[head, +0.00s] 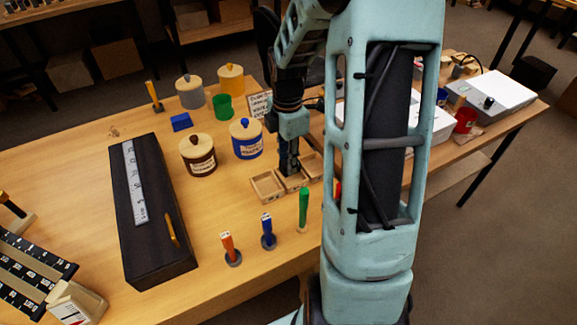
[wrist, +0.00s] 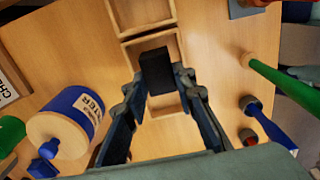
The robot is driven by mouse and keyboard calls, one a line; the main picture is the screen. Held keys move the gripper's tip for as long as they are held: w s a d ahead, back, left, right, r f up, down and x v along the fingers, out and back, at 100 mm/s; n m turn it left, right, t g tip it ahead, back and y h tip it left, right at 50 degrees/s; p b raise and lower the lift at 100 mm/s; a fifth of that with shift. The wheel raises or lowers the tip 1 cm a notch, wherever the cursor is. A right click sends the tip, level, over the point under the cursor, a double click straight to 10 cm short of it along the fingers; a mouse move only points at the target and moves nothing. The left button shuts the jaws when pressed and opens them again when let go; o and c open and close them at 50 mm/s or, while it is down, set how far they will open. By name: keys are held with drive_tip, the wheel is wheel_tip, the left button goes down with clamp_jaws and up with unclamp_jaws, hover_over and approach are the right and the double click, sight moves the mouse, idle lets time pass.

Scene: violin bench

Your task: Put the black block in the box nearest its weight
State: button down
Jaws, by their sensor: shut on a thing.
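My gripper (wrist: 158,86) is shut on the black block (wrist: 157,68) and points down. In the wrist view the block sits between the fingertips, over or inside a small wooden box (wrist: 164,103); I cannot tell whether it touches the floor of the box. Another wooden box (wrist: 140,12) adjoins it. In the head view my gripper (head: 290,166) is at the row of small open boxes, with the left box (head: 266,187) clear, the middle box (head: 293,182) under the fingers, and the right box (head: 313,165) partly behind them. The block is hard to make out there.
A blue lidded jar (head: 246,143) and a brown one (head: 198,158) stand left of the boxes. Green (head: 303,208), blue (head: 268,232) and orange (head: 230,248) handled tools stand in front. A long black case (head: 150,215) lies farther left. A sign (head: 260,105) stands behind.

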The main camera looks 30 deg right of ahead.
drive_tip(key=shift+w+d+f, duration=0.1)
drive_tip(key=shift+d+f, duration=0.15)
drive_tip(key=shift+f, duration=0.1)
drive_tip(key=shift+w+d+f, duration=0.1)
drive_tip(key=shift+f, duration=1.5)
drive_tip(key=shift+f+b, duration=0.15)
drive_tip(key=shift+b, duration=0.15)
drive_tip(key=c, duration=1.9)
unclamp_jaws()
wheel_tip(320, 180, up, 12)
drive_tip(key=shift+r+p, duration=0.2)
drive_tip(key=shift+p, duration=0.55)
drive_tip(key=shift+w, duration=0.1)
